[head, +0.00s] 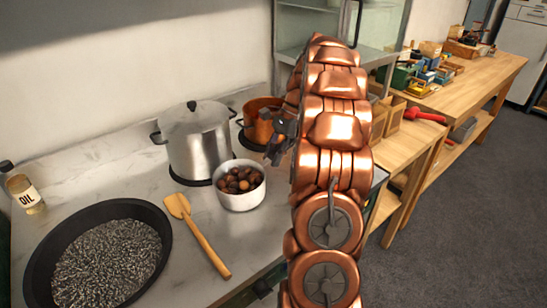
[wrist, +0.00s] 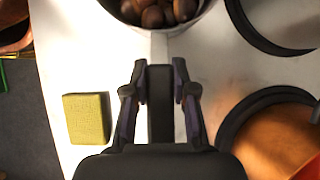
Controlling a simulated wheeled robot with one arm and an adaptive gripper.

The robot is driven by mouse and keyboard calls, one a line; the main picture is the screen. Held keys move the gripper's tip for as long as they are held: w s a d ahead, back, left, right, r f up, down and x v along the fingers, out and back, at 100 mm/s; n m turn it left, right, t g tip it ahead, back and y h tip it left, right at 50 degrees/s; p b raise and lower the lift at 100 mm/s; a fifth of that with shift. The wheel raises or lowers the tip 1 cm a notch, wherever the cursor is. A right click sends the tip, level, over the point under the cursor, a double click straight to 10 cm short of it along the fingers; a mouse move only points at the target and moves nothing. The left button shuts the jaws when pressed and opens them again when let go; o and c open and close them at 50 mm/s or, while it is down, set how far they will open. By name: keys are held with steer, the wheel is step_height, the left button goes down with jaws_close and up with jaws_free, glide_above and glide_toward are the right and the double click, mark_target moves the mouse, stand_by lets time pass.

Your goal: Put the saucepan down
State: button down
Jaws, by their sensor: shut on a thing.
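The saucepan is a white, round pan holding several brown chestnuts (head: 240,180); its pale outer wall (head: 241,201) shows in the head view, near the middle of the counter. In the wrist view its rim is cut off at the top, and a pale neck (wrist: 159,46) leads into a dark handle (wrist: 160,110). My gripper (wrist: 160,78) has a finger on each side of that handle and is shut on it. In the head view my gripper (head: 279,137) is partly hidden by my arm. I cannot tell whether the pan's base touches the counter.
A lidded steel stockpot (head: 197,145) stands behind left of the pan, and a copper pot (head: 260,122) behind right. A wooden spatula (head: 203,237), dark wide pan (head: 165,236) and oil bottle (head: 29,198) are at left. A yellow-green sponge (wrist: 87,118) lies near the counter edge.

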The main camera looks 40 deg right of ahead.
steer(key=shift+f, duration=0.55)
steer(key=c, duration=0.9)
jaws_free()
steer(key=shift+c, duration=0.2)
steer(key=shift+b+v, duration=0.3)
steer(key=shift+v, duration=2.1)
steer(key=p+v, duration=0.3)
steer(key=shift+r, duration=0.2)
steer(key=p+v, duration=0.4)
steer(key=p, duration=0.2)
steer(key=shift+f, duration=0.1)
